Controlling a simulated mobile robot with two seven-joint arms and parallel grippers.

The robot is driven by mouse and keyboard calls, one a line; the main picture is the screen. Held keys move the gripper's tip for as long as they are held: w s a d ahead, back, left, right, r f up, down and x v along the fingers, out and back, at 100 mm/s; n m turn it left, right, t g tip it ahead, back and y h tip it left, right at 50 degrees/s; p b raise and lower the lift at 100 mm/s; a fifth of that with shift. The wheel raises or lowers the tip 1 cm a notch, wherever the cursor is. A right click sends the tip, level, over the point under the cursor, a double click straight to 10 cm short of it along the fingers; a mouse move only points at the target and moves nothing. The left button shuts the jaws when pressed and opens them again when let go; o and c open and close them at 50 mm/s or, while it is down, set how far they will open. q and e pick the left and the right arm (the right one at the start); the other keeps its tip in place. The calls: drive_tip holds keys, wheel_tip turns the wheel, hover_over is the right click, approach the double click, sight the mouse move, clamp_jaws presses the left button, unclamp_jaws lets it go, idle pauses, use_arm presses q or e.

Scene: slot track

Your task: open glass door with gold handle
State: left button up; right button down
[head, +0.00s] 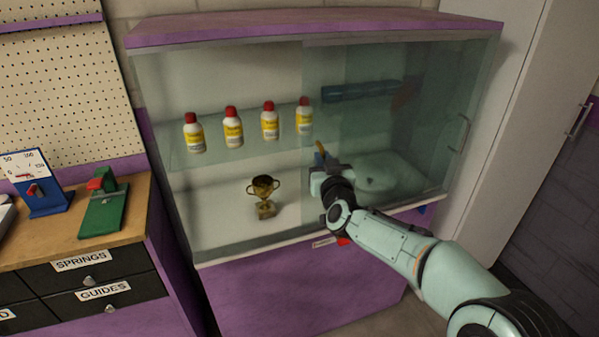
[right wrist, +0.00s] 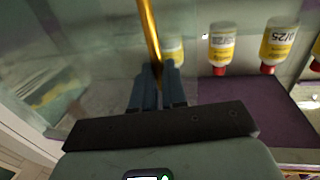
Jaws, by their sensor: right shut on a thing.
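The glass door (head: 325,95) covers the right part of a purple cabinet; its left edge stands near the cabinet's middle. Its gold handle (head: 320,148) is a thin upright bar close to that edge. My right gripper (head: 321,160) is shut on the gold handle at the glass. In the right wrist view the gold handle (right wrist: 149,30) runs down between the two dark fingertips of my right gripper (right wrist: 158,72). The fingers hide its lower end. The cabinet's left part looks clearer; I cannot tell whether glass covers it. My left gripper is not in view.
Several yellow bottles with red caps (head: 233,128) stand on a glass shelf. A gold trophy cup (head: 264,195) stands below them. A silver handle (head: 460,133) sits at the cabinet's right end. A wooden workbench (head: 140,205) stands at left, a pale door (head: 510,100) at right.

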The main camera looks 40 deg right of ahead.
drive_tip(key=shift+s+d, duration=0.2)
drive_tip(key=shift+d, duration=0.4)
drive_tip(key=shift+s+d, duration=0.15)
drive_tip(key=shift+d, duration=0.45)
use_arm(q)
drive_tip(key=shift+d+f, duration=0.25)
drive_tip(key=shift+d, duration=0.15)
use_arm(e)
drive_tip(key=c, duration=1.2)
unclamp_jaws()
drive_tip(key=shift+a, duration=0.1)
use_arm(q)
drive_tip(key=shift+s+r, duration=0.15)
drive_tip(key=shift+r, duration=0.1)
use_arm(e)
drive_tip(key=v, duration=1.3)
drive_tip(key=shift+s+a, duration=0.1)
drive_tip(key=shift+s, duration=0.05)
